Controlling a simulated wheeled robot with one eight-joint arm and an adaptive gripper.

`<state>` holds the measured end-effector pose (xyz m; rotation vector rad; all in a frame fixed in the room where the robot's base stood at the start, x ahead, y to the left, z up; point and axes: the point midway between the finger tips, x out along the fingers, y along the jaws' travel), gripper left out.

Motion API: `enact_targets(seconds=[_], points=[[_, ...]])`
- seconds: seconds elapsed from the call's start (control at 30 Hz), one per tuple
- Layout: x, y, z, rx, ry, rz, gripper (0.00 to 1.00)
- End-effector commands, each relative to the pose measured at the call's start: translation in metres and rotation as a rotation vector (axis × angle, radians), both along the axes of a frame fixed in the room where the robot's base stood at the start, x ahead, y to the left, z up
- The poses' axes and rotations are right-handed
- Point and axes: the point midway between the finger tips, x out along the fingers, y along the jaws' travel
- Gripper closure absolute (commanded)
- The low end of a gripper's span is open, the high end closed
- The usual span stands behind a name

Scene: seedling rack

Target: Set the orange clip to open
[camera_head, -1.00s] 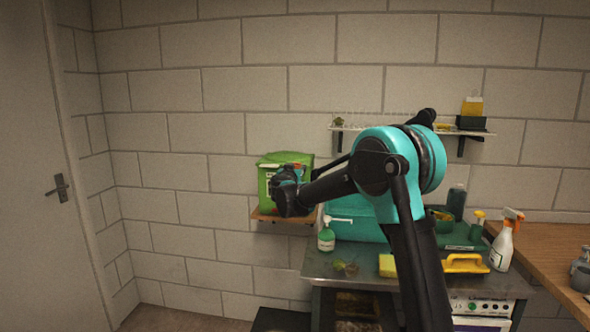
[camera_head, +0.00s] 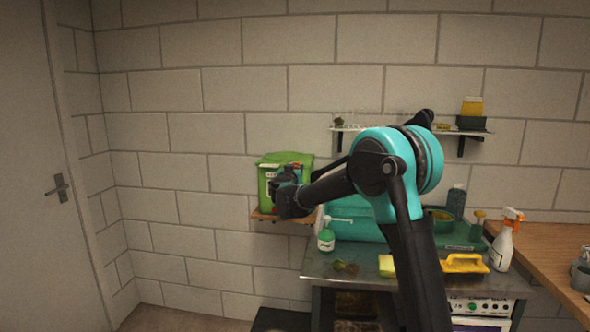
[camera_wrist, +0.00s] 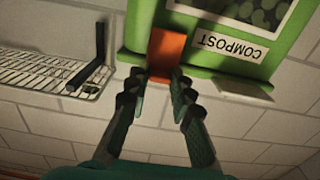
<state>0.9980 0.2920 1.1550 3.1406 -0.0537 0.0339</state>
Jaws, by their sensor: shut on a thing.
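A green compost bag (camera_head: 269,180) stands on a small wooden wall shelf (camera_head: 264,216). The orange clip (camera_wrist: 166,52) sits at the bag's edge, beside the white COMPOST label, in the wrist view. The bag (camera_wrist: 205,57) appears upside down there. My gripper (camera_wrist: 157,82) has its two dark fingers at the clip, one on each side, shut on it. In the head view my gripper (camera_head: 286,178) is in front of the bag and hides part of it. The fingers' exact contact with the clip is hard to make out.
A wire rack shelf (camera_wrist: 50,72) is on the wall beside the bag in the wrist view. The wall left of the bag is clear.

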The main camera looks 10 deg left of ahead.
Motion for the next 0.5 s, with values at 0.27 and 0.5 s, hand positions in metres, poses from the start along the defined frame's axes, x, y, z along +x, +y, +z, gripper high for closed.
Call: enact_targets(seconds=[0.27, 0.5], points=[[-0.006, 0.001, -0.007, -0.008, -0.135, 0.000, 1.00], [-0.013, 0.001, -0.016, -0.013, -0.330, 0.000, 1.00]])
